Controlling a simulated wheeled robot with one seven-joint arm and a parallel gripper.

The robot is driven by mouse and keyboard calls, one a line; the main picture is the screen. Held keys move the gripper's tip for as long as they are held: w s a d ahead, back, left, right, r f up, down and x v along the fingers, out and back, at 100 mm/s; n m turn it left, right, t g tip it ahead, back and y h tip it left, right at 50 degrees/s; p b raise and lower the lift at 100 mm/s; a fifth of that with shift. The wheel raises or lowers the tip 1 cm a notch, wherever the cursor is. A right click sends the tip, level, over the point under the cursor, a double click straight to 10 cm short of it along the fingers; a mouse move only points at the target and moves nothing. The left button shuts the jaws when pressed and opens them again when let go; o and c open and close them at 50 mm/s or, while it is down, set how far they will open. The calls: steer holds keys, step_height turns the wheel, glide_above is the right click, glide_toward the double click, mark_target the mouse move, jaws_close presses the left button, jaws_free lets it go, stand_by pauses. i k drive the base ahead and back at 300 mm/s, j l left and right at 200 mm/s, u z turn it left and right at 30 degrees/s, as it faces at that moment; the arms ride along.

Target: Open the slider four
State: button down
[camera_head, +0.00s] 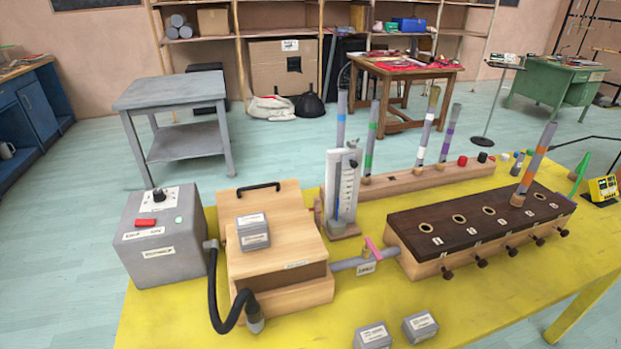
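A wooden wind chest (480,222) with a dark top stands at the right of the yellow table. It has a row of round holes and several dark slider knobs along its front. The fourth knob from the left (538,240) sticks out of the front face; I cannot tell how far its slider is drawn. The other holes look empty. The number labels are small and only partly readable. My gripper is not in view.
A wooden bellows box (275,245) with a grey weight (253,231) joins the chest by a duct with a pink lever (372,248). A grey blower box (165,235) stands left. Two grey weights (421,326) lie in front. A pipe rack (430,178) stands behind.

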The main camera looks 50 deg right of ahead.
mark_target(539, 243)
steer(key=k+z, duration=0.15)
steer(key=z, duration=1.55)
